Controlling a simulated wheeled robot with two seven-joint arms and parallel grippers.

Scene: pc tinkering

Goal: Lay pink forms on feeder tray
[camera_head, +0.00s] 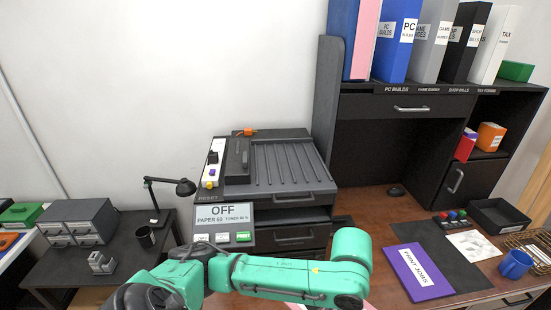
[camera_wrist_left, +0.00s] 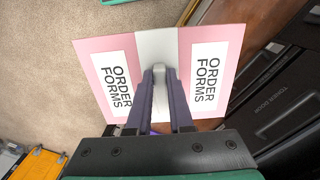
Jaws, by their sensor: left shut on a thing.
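A flat pink stack labelled ORDER FORMS (camera_wrist_left: 105,78), with a pale band across its middle, fills the centre of the left wrist view. My left gripper (camera_wrist_left: 160,75) is shut on that band. In the head view only slivers of pink (camera_head: 369,306) show at the bottom edge, below my green left arm; the left gripper itself is hidden there. The printer (camera_head: 290,239) stands beyond the arm, with a ribbed grey tray (camera_head: 285,165) on top that looks empty of paper. My right gripper is not in view.
Binders (camera_head: 398,40) stand on the shelf.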

